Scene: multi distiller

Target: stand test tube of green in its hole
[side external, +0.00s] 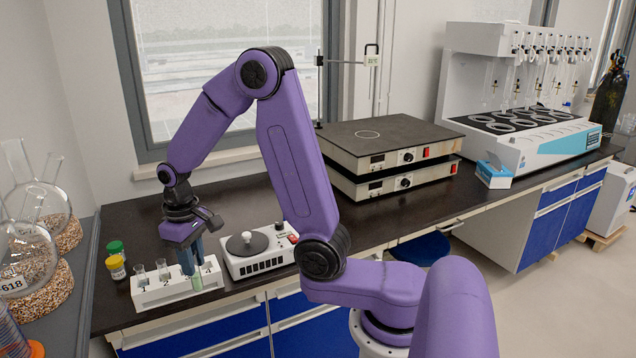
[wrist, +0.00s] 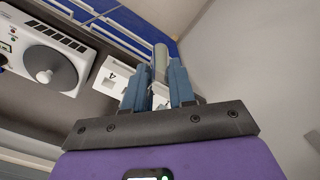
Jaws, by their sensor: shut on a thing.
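My gripper (side external: 192,262) points down over the right part of the white rack (side external: 150,297), its blue fingers shut on a test tube (side external: 197,282). The tube's pale green lower end shows below the fingertips, against the rack's front. I cannot tell if it is in a hole or in front of the rack. In the wrist view the tube (wrist: 160,62) stands between the fingers (wrist: 158,88), and part of the rack (wrist: 112,76) with the number 4 shows beside them. Two clear tubes (side external: 141,273) (side external: 163,270) stand in the rack's left holes.
A white stirrer (side external: 258,252) with a dark round plate stands just right of the rack. A green-capped jar (side external: 116,248) and a yellow-capped jar (side external: 116,267) stand at its left. Round flasks (side external: 30,245) are at the far left. Stacked hotplates (side external: 385,150) stand farther right.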

